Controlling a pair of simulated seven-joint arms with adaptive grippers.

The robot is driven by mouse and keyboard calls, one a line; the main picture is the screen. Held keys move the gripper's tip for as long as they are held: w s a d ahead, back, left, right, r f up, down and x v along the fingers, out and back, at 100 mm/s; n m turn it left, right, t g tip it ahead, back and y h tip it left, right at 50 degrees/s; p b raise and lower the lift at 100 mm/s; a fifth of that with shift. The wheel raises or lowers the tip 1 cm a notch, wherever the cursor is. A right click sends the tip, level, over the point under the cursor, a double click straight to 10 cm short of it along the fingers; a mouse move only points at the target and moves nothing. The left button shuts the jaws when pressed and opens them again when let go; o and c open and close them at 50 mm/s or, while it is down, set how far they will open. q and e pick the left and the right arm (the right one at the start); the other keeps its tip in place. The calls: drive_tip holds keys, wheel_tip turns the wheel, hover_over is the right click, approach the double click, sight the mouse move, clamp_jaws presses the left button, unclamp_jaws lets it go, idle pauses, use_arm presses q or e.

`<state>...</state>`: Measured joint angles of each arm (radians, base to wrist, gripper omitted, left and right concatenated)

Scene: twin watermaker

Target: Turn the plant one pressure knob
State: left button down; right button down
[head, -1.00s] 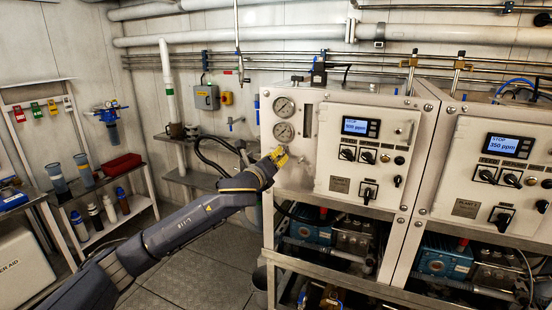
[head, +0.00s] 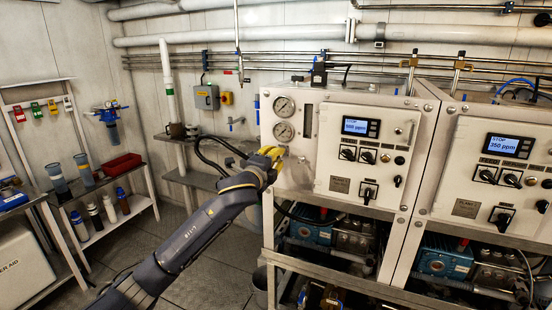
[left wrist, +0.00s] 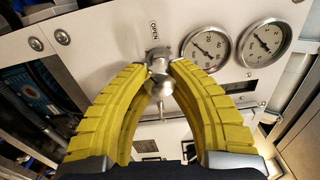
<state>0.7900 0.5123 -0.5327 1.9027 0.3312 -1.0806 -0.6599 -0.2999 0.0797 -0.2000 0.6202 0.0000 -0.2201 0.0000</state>
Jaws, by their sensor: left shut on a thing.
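The pressure knob (left wrist: 160,62) is a silvery metal knob on the panel of plant one (head: 362,152), below two round gauges. In the left wrist view it sits between the yellow fingertips, with the word OPEN printed beside it. My left gripper (head: 275,155) is at the left part of the panel and shut on the knob; it also shows in the left wrist view (left wrist: 161,68). In the head view the fingers hide the knob. The upper gauge (head: 284,107) and lower gauge (head: 284,132) are just above the gripper. My right gripper is not in view.
A second similar unit (head: 490,180) with its own display stands to the right. A bench with a red tray (head: 123,162) and bottles is at the left. A black hose (head: 205,150) loops behind my left gripper. The floor at the lower middle is clear.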

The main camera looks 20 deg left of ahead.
use_arm(q)
drive_tip(key=shift+n, duration=1.6)
drive_tip(key=c, duration=1)
unclamp_jaws()
drive_tip(key=shift+c, duration=0.2)
drive_tip(key=s+a, duration=0.1)
drive_tip(key=s, duration=1.1)
drive_tip(key=shift+a, duration=0.2)
